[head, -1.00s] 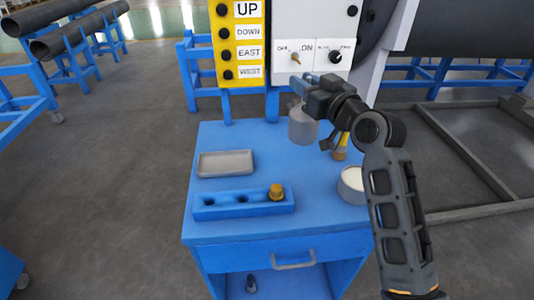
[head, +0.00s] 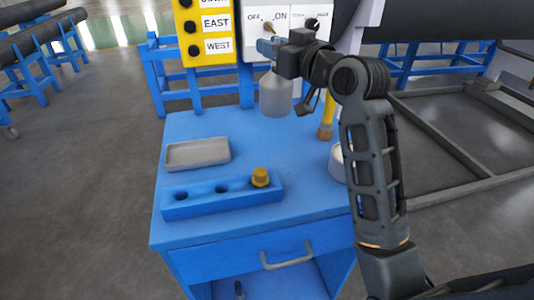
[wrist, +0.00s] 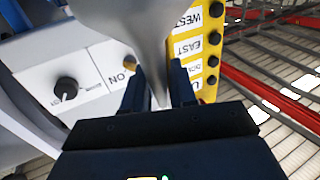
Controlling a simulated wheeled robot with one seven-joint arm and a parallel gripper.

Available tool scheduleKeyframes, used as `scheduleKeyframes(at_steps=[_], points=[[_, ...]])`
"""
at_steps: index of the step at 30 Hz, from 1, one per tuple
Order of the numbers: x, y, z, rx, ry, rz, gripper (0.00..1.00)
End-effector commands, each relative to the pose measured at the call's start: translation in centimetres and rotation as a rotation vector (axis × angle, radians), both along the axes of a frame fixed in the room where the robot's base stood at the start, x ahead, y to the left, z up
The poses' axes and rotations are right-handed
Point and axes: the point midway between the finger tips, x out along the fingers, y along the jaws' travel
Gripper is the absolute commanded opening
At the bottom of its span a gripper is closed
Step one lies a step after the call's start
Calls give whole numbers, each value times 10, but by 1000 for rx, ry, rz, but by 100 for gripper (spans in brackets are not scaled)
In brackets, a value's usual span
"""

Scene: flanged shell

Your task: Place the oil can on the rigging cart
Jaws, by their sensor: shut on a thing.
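The oil can (head: 275,97) is a grey, rounded can held in the air above the back of the blue rigging cart (head: 290,175). My gripper (head: 268,47) is shut on its narrow upper part, in front of the control panel. In the wrist view the can (wrist: 150,25) fills the top middle as a grey cone between the two dark fingers (wrist: 160,90). The can hangs roughly upright in the head view, apart from the cart top.
On the cart are a grey tray (head: 197,154), a blue holed block (head: 200,200) with a brass piece (head: 260,177), a yellow-handled brush (head: 327,122) and a white round container (head: 336,163), partly behind my arm. The cart top between tray and brush is clear.

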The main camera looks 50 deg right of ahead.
Motion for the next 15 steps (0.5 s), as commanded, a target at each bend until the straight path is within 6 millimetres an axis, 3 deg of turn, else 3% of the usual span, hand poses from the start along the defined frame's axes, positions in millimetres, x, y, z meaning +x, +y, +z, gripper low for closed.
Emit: scheduleKeyframes(at_steps=[6,15], points=[[-1,0,-40,3,5,-1,0],[0,0,-65,0,2,-1,0]])
